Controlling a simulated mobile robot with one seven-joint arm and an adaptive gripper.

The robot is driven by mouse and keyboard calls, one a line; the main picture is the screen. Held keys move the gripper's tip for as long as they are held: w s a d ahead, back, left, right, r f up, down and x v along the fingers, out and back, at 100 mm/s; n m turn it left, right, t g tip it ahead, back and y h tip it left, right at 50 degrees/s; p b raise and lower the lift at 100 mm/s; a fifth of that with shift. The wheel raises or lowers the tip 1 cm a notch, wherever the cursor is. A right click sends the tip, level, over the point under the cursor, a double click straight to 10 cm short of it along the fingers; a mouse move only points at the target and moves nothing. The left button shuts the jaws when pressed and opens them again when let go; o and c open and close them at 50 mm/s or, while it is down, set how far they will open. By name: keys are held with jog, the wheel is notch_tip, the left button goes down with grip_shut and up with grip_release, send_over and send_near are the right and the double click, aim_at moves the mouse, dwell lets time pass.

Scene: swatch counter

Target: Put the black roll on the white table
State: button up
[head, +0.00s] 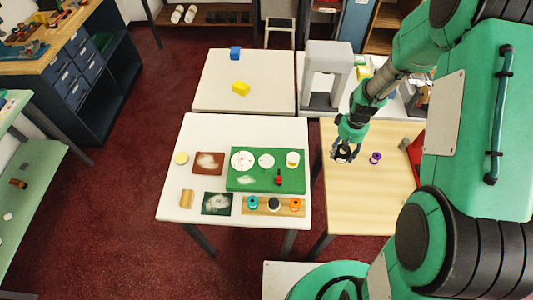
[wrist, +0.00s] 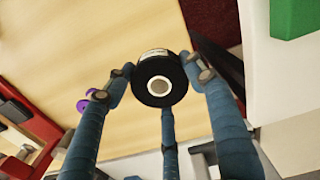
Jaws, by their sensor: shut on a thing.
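My gripper (head: 346,152) is over the left part of the wooden table in the head view. In the wrist view my gripper (wrist: 160,78) is shut on the black roll (wrist: 153,92), with fingers on both sides of it. The roll has a white core and a pale label on its rim. In the head view the roll is mostly hidden by the fingers. The white table (head: 170,205) stands to the left of my gripper, with a gap between it and the wooden table (head: 355,205).
A green mat (head: 276,186) with round white pieces and a wooden strip (head: 285,211) with teal, dark and orange rolls lie on the white table. A purple roll (head: 375,158) stands on the wooden table. Another pale table (head: 215,95) behind holds blue and yellow blocks.

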jog(key=shift+n, duration=0.6)
jog(key=w+a+r, duration=0.1)
jog(key=w+a, duration=0.2)
jog(key=a, duration=0.1)
jog(key=w+a+r, duration=0.2)
jog(key=a, duration=0.2)
jog(key=w+a+r+p, duration=0.1)
jog(key=w+a+r, duration=0.1)
jog(key=w+a, duration=0.1)
jog(key=shift+w+a, duration=0.3)
jog(key=shift+a, duration=0.2)
notch_tip(320, 180, up, 5)
jog(key=n+p, duration=0.1)
send_over(280, 128)
jog(key=shift+r, duration=0.15)
jog(key=shift+f, duration=3.15)
jog(key=shift+f+b, duration=0.45)
jog(key=shift+f, duration=1.4)
jog(key=shift+f, duration=0.1)
jog(key=o, duration=1.1)
jog(key=shift+o, duration=0.2)
